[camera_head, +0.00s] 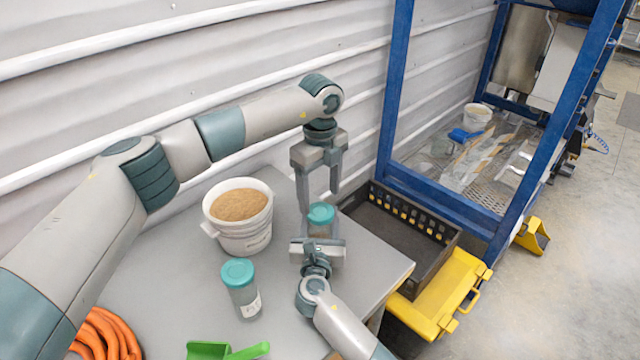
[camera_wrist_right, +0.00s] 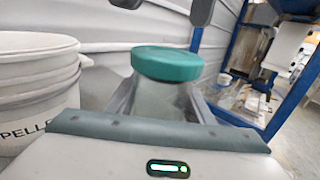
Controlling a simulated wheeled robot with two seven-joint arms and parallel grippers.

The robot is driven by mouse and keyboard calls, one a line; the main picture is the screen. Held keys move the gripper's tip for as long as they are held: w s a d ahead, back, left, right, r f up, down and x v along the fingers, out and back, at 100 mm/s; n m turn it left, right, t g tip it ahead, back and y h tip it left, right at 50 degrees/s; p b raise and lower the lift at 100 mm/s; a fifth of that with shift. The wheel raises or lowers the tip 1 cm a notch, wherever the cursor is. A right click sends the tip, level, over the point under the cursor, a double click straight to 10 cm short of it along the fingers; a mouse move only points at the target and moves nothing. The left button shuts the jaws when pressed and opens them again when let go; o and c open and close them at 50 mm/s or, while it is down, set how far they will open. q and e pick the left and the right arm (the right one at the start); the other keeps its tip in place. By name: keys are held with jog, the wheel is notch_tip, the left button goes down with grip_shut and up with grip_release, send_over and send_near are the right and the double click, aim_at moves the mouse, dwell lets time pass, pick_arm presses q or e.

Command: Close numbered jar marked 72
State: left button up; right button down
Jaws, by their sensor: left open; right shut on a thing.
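A clear jar (camera_head: 320,230) with a teal lid (camera_head: 320,213) stands upright at the table's right side. My right gripper (camera_head: 318,248) is shut on its body. In the right wrist view the jar (camera_wrist_right: 163,100) is between the fingers, with the teal lid (camera_wrist_right: 167,63) on top; whether it is tight I cannot tell. No number shows on this jar. My left gripper (camera_head: 319,196) is open, pointing down just above the lid. Its fingertips also show at the top of the right wrist view (camera_wrist_right: 164,6), apart from the lid.
Another teal-lidded jar (camera_head: 241,290) with a hard-to-read label stands front left. A white bucket of brown pellets (camera_head: 243,235) stands behind it. A green scoop (camera_head: 210,350) and orange hose (camera_head: 105,335) lie in front. A black crate (camera_head: 400,235) and blue frame (camera_head: 455,205) are right.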

aim_at(320, 211)
pick_arm(q)
jog(key=shift+f, duration=2.55)
